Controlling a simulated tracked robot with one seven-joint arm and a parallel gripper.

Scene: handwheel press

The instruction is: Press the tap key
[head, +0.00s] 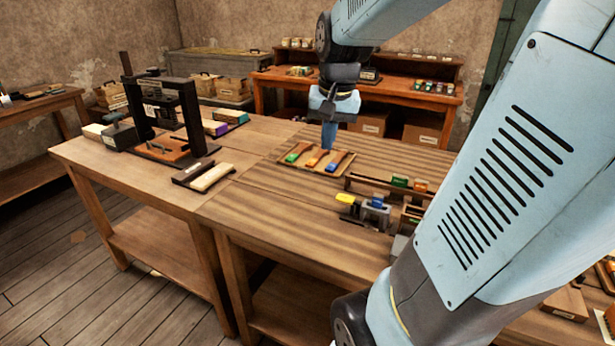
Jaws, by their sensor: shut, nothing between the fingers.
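My gripper (328,146) points straight down over the far edge of a small wooden tray (316,169) on the table. It is shut and looks empty. On the tray lie a green-ended piece (297,152), an orange-ended piece (317,158) and a blue-ended piece (335,161), side by side. The fingertips appear close above or behind the orange and blue pieces; I cannot tell whether they touch anything. No label shows which piece, if any, is the tap key.
A dark handwheel press (160,112) stands at the back left of the table. To the right of the tray are a long wooden rack (385,186) and a grey device with blue (375,205). My arm hides the right side.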

